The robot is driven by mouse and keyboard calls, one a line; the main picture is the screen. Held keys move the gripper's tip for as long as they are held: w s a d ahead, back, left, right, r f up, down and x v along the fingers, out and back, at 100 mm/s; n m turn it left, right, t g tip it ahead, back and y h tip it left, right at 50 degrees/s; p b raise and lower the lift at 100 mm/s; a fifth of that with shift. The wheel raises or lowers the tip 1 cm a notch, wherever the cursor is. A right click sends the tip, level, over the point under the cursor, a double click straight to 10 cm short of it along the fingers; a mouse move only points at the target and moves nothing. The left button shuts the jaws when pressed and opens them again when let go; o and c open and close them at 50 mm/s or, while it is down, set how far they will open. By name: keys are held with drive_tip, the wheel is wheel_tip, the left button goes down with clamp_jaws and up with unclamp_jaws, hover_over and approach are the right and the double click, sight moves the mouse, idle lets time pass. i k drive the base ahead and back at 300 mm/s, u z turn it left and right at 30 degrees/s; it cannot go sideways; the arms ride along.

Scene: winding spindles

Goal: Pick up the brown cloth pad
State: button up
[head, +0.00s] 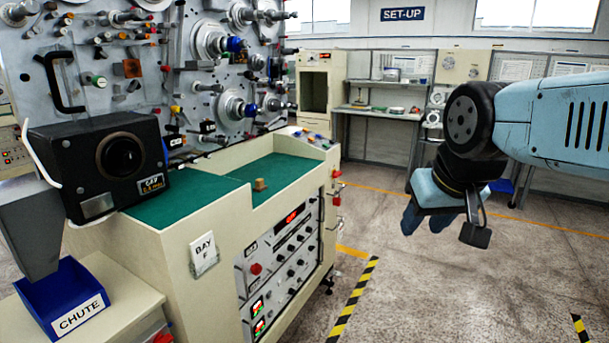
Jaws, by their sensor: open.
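A small brown piece (260,184), which looks like the brown cloth pad, sits on the green work surface of the machine bench, near its front edge. It is too small here to make out its weave or folds. My gripper (425,220) hangs in the air over the floor at the right, well apart from the bench and the brown piece. It points down, open, with nothing seen between its blue fingers. The fingers partly overlap in this view.
A black box marked CAV (95,165) stands on the bench's left end. A blue CHUTE bin (65,300) is below it. Spindles and knobs stick out from the upright panel (150,70) behind the green surface (180,203). The floor between bench and arm is clear.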

sight(260, 187)
drive_tip(key=z, duration=0.3)
drive_tip(key=i, duration=2.25)
drive_tip(key=u, duration=0.45)
